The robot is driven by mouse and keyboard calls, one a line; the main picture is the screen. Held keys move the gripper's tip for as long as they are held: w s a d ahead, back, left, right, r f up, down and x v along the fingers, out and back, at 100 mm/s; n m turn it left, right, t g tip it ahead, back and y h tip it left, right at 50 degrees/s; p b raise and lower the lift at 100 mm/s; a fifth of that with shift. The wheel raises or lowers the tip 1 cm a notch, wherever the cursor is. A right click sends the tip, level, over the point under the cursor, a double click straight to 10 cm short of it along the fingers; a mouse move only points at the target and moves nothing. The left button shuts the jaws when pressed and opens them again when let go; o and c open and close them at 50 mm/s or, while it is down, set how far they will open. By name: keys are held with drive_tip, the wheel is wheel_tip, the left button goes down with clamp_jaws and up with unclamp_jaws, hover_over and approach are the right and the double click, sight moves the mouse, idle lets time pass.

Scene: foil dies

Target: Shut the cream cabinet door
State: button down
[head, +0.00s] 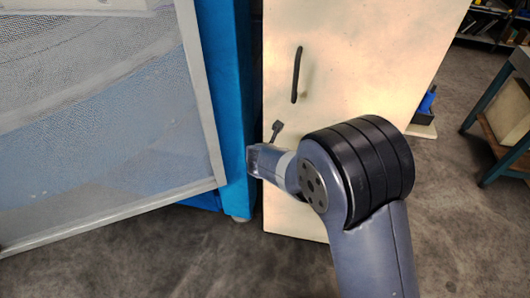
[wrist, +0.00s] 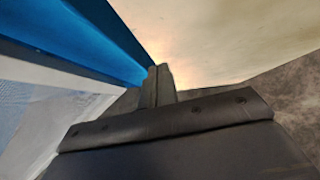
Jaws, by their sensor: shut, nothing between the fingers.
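The cream cabinet door (head: 350,60) fills the upper middle of the head view, with a dark vertical handle (head: 296,75) and a small dark key or latch (head: 277,130) below it. I cannot tell how far ajar it is. My gripper (head: 252,160) is in front of the door's left edge, below the handle and latch, and overlaps the blue post in the picture. In the wrist view my gripper's fingers (wrist: 157,86) are together and empty, with the cream surface (wrist: 230,40) beyond. I cannot tell whether they touch it. My arm hides part of the lower door.
A blue post (head: 224,90) stands just left of the cream door. A grey-framed mesh panel (head: 110,130) fills the left side. A workbench (head: 500,110) and shelving (head: 490,22) stand at the right. Grey floor (head: 450,230) is clear at lower right.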

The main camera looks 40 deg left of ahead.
drive_tip(key=v, duration=0.9)
drive_tip(key=shift+a, duration=0.2)
drive_tip(key=shift+s+f, duration=0.1)
